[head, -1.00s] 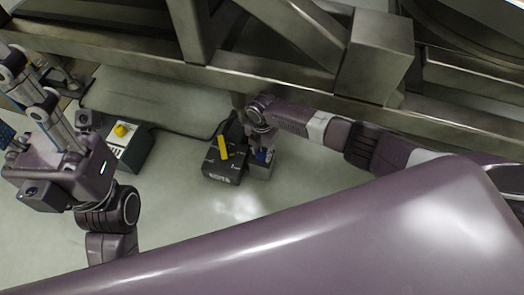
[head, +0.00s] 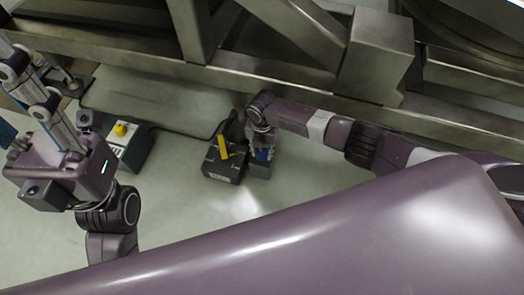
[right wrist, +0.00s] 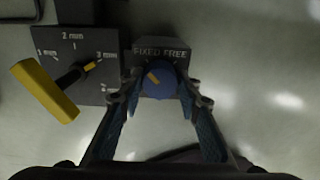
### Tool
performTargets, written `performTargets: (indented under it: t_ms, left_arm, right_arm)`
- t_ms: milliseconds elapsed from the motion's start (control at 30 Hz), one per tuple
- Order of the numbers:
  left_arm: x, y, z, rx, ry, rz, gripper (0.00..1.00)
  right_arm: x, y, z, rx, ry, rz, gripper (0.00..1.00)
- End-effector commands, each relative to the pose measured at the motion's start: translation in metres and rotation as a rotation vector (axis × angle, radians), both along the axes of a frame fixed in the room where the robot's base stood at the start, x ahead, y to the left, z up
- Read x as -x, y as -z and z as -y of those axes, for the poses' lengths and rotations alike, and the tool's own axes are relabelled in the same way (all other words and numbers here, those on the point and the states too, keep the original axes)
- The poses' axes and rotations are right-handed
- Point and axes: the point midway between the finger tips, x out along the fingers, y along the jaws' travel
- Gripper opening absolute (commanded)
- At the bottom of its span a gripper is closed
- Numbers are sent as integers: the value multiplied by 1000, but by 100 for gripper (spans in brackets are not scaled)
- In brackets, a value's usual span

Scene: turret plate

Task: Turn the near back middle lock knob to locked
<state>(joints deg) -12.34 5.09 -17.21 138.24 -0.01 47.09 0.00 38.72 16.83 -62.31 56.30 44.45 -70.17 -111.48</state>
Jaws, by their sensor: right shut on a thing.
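The blue lock knob (right wrist: 161,82) sits on a small dark block (right wrist: 178,61) lettered FIXED and FREE in the right wrist view. An orange mark on the knob points up and left, toward the FIXED side. My right gripper (right wrist: 160,92) is shut on the knob, one finger on each side. In the head view my right gripper (head: 262,148) reaches down onto the grey block (head: 259,171) that carries the knob. My left arm stands at the left of the head view; I cannot make out its fingertips clearly.
Beside the knob is a dark box (head: 221,170) with a yellow lever (right wrist: 45,91) and a millimetre scale. A box with a yellow knob (head: 121,129) stands further left. Heavy metal beams (head: 290,80) run above. The pale floor (head: 180,210) in front is clear.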

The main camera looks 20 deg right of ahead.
Motion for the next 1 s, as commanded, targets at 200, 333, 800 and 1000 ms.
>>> performTargets:
  t_ms: [200,333,800,1000]
  left_arm:
    - [1,-1,0,0,-1,6,40]
    - [1,-1,0,0,-1,6,40]
    - [0,0,-1,2,-1,-1,40]
    - [0,0,0,2,-1,0,40]
  right_arm:
    - [1,0,-1,-1,-2,-3,42]
    - [1,0,0,0,-1,-2,49]
    - [-1,-25,0,-2,-1,2,49]
    - [-1,-67,0,-1,-3,3,49]
